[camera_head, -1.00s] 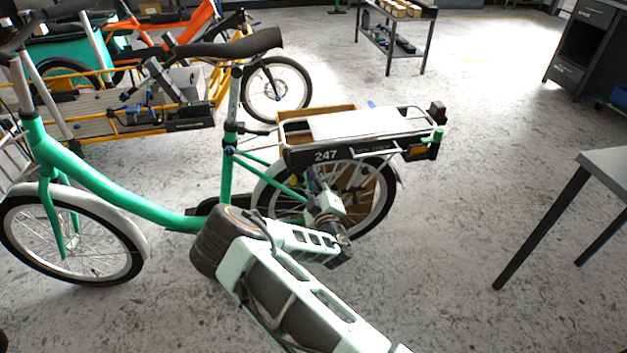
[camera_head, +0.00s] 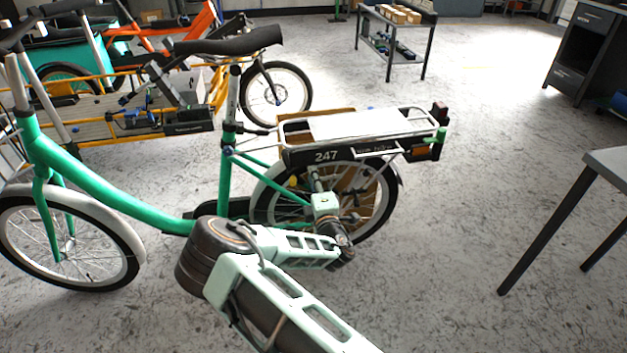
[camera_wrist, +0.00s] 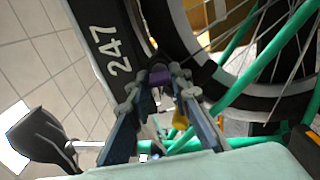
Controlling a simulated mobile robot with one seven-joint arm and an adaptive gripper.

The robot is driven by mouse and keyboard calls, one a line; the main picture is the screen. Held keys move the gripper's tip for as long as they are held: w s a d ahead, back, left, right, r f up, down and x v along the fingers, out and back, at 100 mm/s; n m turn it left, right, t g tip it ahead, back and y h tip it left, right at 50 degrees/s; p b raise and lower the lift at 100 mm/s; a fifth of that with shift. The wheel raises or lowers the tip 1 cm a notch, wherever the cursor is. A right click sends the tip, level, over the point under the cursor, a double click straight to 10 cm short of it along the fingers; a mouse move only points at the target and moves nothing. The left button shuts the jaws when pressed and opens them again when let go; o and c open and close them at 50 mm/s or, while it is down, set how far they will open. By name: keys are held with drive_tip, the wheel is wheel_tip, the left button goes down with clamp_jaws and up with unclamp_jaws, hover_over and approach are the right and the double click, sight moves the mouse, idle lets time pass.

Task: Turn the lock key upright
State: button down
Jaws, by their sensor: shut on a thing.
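The green bike with rear rack (camera_head: 370,125) marked 247 stands side-on in the head view. My gripper (camera_wrist: 158,80) is beside its rear wheel (camera_wrist: 205,55), just below the 247 panel (camera_wrist: 108,50). In the wrist view its two fingertips are closed on a small purple piece, which looks like the lock key (camera_wrist: 158,76). The fingers hide much of the key and the lock behind it, so I cannot tell its angle. In the head view my wrist covers most of that spot.
The bike's saddle (camera_head: 228,40) and green frame (camera_head: 105,195) lie to the left of my arm. A grey table (camera_head: 605,165) stands at the right, with open floor before it. An orange cargo bike (camera_head: 180,35) and a shelf cart (camera_head: 395,45) stand behind.

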drive_tip(key=shift+n, duration=0.3)
drive_tip(key=c, duration=1.8)
unclamp_jaws()
drive_tip(key=shift+o, duration=0.2)
drive_tip(key=v, duration=1.2)
